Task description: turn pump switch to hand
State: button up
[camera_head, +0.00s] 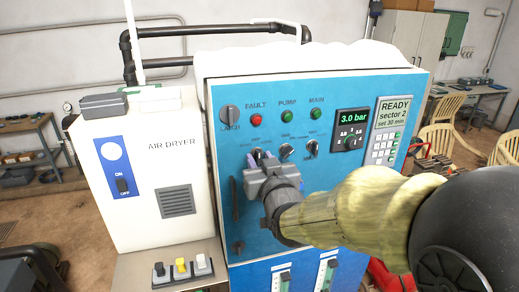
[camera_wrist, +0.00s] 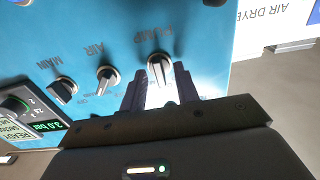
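The pump switch (camera_wrist: 160,68) is a small light knob under an upside-down PUMP label in the wrist view. It is on the blue control panel (camera_head: 225,130). My gripper (camera_wrist: 166,77) reaches up to it, with one dark finger on each side of the knob. The fingers are apart; whether they touch the knob cannot be told. In the head view my gripper (camera_head: 262,168) is in front of the left end of the selector row and hides most of the pump switch. The knob's exact pointing and its position legends are not readable.
The AIR switch (camera_wrist: 107,78) and MAIN switch (camera_wrist: 62,90) are beside the pump switch. A pressure display (camera_head: 352,118) reads 3.0 bar. A white air dryer cabinet (camera_head: 160,160) stands left of the panel. A vertical handle (camera_head: 234,198) is on the panel's left edge.

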jog(key=shift+w+a, duration=0.15)
jog(key=shift+w, duration=0.3)
jog(key=shift+s, duration=0.15)
jog(key=shift+r, duration=0.1)
jog(key=shift+c, duration=0.6)
jog(key=c, duration=0.5)
